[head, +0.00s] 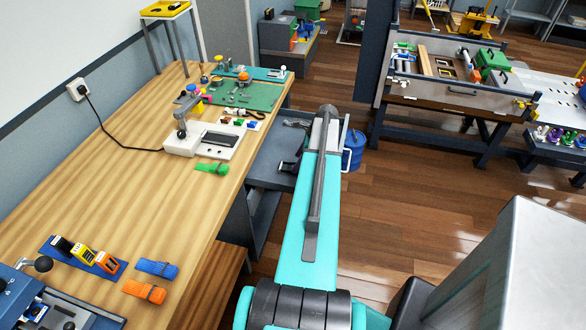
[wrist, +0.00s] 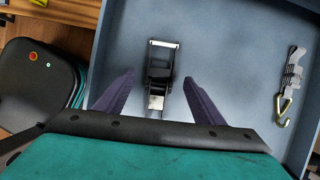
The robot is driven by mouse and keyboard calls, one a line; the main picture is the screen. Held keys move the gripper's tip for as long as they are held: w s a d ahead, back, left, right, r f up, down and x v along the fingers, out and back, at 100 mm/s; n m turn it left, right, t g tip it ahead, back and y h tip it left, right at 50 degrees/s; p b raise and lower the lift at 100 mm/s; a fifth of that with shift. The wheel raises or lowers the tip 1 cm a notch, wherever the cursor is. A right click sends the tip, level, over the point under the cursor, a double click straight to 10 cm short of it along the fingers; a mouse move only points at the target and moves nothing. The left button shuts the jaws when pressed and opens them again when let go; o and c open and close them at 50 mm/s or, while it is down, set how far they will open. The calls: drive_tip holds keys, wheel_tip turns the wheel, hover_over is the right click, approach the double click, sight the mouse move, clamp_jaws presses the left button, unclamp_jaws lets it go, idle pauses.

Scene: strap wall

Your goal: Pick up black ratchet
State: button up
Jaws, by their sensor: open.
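The black ratchet (wrist: 160,70) lies on a grey-blue tray surface in the wrist view, with a metal frame and a bright lower end. My gripper (wrist: 158,80) is open, with one purple finger on each side of the ratchet's lower part. No contact between fingers and ratchet shows. In the head view a dark object that looks like the ratchet (head: 288,167) sits on the grey tray (head: 262,176), left of my arm. My gripper is hidden behind my arm in that view.
A silver hook piece (wrist: 290,85) lies to the right in the tray, near its right wall. The tray's raised left wall (wrist: 98,60) is close to my left finger. A wooden workbench (head: 150,215) stands left of the tray, and a blue bucket (head: 354,148) stands to the right.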

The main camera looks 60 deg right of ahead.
drive_tip(key=shift+p+x, duration=0.5)
drive_tip(key=shift+x, duration=1.15)
drive_tip(key=c, duration=1.3)
drive_tip(key=shift+r, duration=0.1)
wheel_tip(320, 180, up, 10)
drive_tip(key=b, duration=0.2)
drive_tip(key=shift+b, duration=0.35)
